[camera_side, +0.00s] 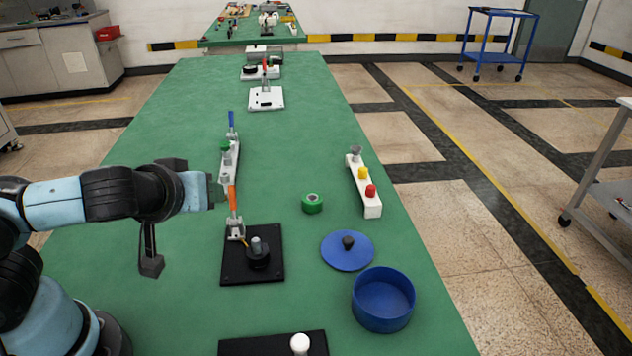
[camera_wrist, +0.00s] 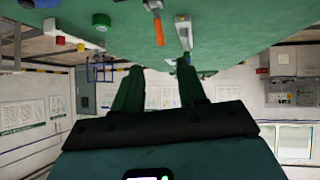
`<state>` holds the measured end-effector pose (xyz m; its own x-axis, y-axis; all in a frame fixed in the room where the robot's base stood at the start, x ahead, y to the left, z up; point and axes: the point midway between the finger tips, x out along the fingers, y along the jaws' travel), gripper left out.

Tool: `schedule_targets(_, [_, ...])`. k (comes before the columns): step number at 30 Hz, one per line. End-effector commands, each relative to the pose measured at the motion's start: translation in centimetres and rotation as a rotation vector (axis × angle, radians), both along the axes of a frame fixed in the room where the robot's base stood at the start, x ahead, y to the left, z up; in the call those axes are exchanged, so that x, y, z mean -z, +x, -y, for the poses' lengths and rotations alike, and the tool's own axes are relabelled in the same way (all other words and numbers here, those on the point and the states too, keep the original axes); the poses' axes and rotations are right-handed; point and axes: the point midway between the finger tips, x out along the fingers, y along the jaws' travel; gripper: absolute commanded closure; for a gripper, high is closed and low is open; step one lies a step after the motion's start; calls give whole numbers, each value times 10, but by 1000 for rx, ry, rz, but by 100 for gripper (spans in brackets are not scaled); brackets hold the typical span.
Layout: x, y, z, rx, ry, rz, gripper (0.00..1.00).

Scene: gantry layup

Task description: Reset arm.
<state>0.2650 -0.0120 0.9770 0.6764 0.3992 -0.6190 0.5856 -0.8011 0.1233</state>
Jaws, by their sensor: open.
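My gripper (camera_side: 217,190) hangs in the air above the left part of the green table, beside a white bracket strip and an orange handle (camera_side: 232,198). In the wrist view its two dark green fingers (camera_wrist: 157,72) stand apart with nothing between them. The orange handle (camera_wrist: 159,30) and a white bracket (camera_wrist: 184,32) show beyond the fingertips there. My arm reaches in from the left edge of the side view.
The green table (camera_side: 160,310) holds a black plate (camera_side: 236,270) with a post, a blue bowl (camera_side: 383,302), a blue lid (camera_side: 340,254), a green roll (camera_side: 312,205) and a white button block (camera_side: 372,208). A second black plate (camera_side: 250,346) lies in front. The table's left front is mostly clear.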

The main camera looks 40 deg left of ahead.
Motion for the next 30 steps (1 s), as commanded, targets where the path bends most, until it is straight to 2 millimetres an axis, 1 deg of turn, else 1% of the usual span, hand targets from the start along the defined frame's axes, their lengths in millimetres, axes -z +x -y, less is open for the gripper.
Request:
schedule_targets(7, [1, 0, -1, 4, 0, -8, 59])
schedule_targets(11, [6, 0, -4, 42, 10, -78, 59])
schedule_targets(16, [18, 1, -7, 187, 14, -242, 59])
schedule_targets(20, [21, 5, -8, 335, 5, -322, 59])
schedule_targets(24, [18, 13, -10, 482, 2, -341, 59])
schedule_targets(30, [9, 22, -12, 609, 21, -315, 59])
